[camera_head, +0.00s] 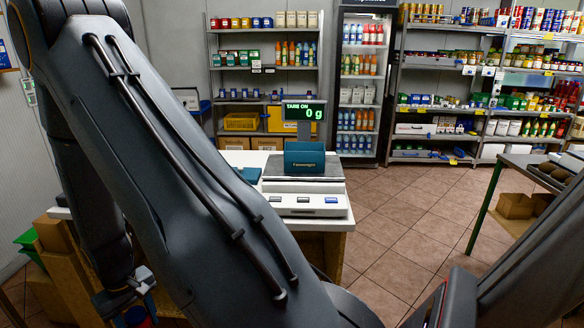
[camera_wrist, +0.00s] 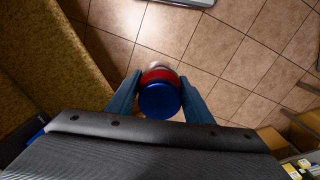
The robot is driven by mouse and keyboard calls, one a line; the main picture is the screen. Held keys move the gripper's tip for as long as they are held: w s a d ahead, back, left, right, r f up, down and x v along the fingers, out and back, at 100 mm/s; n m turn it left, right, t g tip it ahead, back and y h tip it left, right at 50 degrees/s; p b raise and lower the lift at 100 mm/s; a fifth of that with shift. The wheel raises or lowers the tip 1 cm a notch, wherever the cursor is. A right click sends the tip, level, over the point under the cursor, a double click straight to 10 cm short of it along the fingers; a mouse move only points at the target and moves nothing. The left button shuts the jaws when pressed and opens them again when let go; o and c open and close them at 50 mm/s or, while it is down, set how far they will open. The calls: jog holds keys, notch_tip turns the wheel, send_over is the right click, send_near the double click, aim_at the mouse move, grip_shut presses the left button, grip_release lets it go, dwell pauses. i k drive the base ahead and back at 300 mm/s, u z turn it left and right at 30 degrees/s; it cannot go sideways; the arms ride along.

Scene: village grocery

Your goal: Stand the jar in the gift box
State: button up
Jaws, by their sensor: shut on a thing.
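The jar (camera_wrist: 160,100) has a blue lid and a red band and sits between the two blue fingers of my gripper (camera_wrist: 160,78) in the wrist view. The gripper is shut on it, and below it is tiled floor. In the head view my gripper (camera_head: 138,284) is low at the left, partly hidden behind my arm. A bit of blue and red shows under it. A teal open-topped box (camera_head: 305,158) with lettering stands on the scale on the counter; I cannot tell if it is the gift box.
The white counter (camera_head: 240,158) carries the scale (camera_head: 308,198) and its display (camera_head: 304,111). Brown boxes (camera_head: 55,236) stand at the lower left. A green-legged table (camera_head: 484,207) is at the right. Stocked shelves line the back, with open tiled floor (camera_head: 410,215) before them.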

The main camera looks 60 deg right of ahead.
aim_at(304, 167)
jog(key=z, duration=1.6)
